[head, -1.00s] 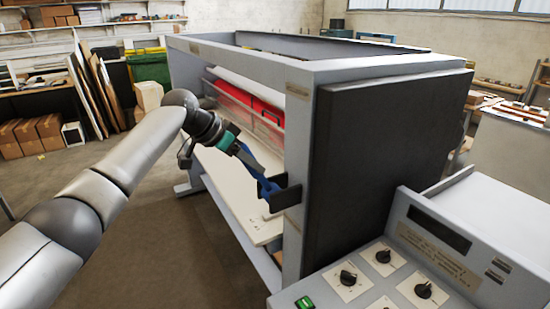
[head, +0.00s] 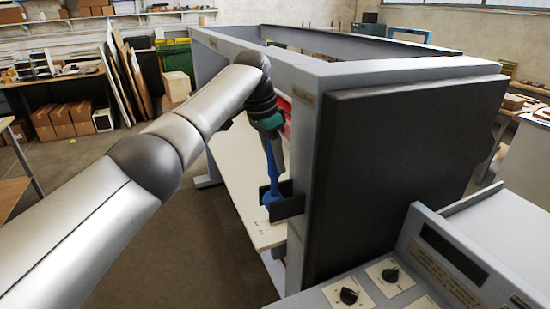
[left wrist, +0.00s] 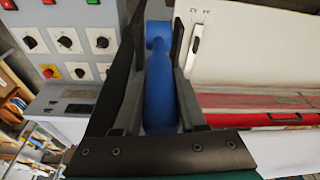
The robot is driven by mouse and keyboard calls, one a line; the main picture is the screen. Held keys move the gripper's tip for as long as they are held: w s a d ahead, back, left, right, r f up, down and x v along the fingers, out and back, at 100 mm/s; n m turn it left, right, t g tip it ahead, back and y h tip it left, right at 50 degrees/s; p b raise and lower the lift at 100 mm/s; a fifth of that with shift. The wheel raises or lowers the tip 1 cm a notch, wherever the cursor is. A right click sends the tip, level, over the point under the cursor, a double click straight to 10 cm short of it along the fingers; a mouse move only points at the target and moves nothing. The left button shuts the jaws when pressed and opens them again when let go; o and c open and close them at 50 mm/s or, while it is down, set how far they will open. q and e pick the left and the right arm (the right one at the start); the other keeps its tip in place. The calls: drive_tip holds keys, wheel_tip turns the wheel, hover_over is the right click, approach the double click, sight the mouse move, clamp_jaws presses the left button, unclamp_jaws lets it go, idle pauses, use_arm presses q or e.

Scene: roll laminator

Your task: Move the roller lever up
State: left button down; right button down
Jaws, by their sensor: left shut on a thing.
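The roller lever (head: 271,176) is blue and is mounted at a dark bracket (head: 288,205) on the near end of the laminator frame. In the head view it stands nearly upright, leaning slightly left at the top. My left gripper (head: 268,134) is at its upper end, reaching down from above. In the left wrist view the blue lever (left wrist: 160,95) lies between the two dark fingers of my left gripper (left wrist: 158,50), which are shut on it. The fingertips are hard to make out in the head view. My right gripper is not in view.
The grey laminator frame (head: 303,130) with its black side panel (head: 400,160) stands right beside the lever. A white bed (head: 240,180) lies inside it. A control panel (head: 440,250) with knobs is at the lower right. Open floor (head: 190,240) lies to the left.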

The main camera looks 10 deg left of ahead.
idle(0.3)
use_arm(q)
drive_tip(key=shift+c, duration=2.3)
unclamp_jaws()
drive_tip(key=shift+d+f, duration=0.1)
drive_tip(key=shift+d, duration=0.05)
drive_tip(key=shift+r, duration=0.5)
drive_tip(key=b+v, duration=0.1)
drive_tip(key=v, duration=1.3)
drive_tip(key=shift+r, duration=0.15)
